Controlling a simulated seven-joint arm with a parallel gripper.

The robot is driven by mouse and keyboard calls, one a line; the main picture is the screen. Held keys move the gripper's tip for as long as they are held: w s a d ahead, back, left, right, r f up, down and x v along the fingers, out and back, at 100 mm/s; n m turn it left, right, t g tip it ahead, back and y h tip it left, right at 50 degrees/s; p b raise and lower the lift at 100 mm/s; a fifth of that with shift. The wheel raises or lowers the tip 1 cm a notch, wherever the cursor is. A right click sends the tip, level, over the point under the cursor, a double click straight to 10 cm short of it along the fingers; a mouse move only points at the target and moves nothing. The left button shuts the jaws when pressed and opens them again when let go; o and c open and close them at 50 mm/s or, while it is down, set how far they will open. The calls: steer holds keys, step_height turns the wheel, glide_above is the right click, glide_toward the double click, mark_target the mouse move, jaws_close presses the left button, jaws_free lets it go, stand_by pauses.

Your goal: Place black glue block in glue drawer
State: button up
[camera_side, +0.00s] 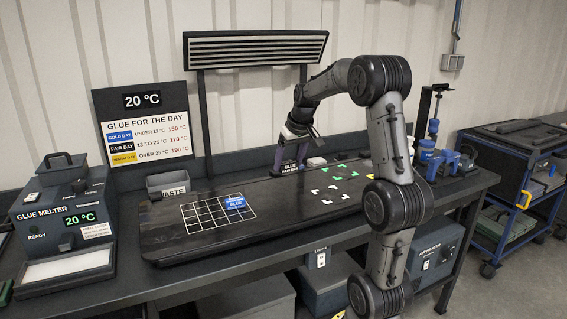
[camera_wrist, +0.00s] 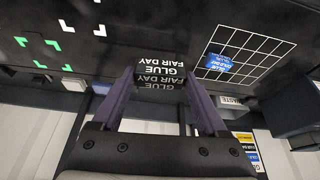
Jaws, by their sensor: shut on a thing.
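The black glue block, lettered "GLUE FAIR DAY" (camera_wrist: 160,74), is between the purple fingers of my gripper (camera_wrist: 158,84) in the wrist view. In the side view my gripper (camera_side: 290,154) points down at the back of the dark bench mat, shut on the black block (camera_side: 288,168). I cannot tell whether the block touches the surface. No drawer is clearly labelled for glue; the glue melter (camera_side: 64,222) at the left has a pale tray-like part (camera_side: 67,270) low at its front.
A blue glue block (camera_side: 235,202) lies on the white grid (camera_side: 205,217), also seen in the wrist view (camera_wrist: 218,63). A waste bin (camera_side: 172,184) stands behind the grid. The sign (camera_side: 145,124) reads 20 °C. Green and white corner marks lie right of the grid.

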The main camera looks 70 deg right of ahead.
steer(key=shift+s+a+r, duration=0.25)
steer(key=shift+s+a, duration=0.1)
steer(key=shift+a, duration=0.25)
steer(key=w+a+f+n+y, duration=0.1)
steer(key=w+a+f, duration=0.3)
steer(key=a, duration=0.7)
steer(key=w+a+f+n+y, duration=0.1)
steer(key=w+a+f+n, duration=0.3)
steer(key=a, duration=0.7)
steer(key=w+a+f+n+t+y, duration=0.1)
steer(key=w+a+f+n, duration=0.2)
steer(key=a, duration=0.8)
step_height(320, 180, down, 3)
steer(key=shift+w+r, duration=0.15)
steer(key=shift+w, duration=0.95)
steer(key=shift+a, duration=0.1)
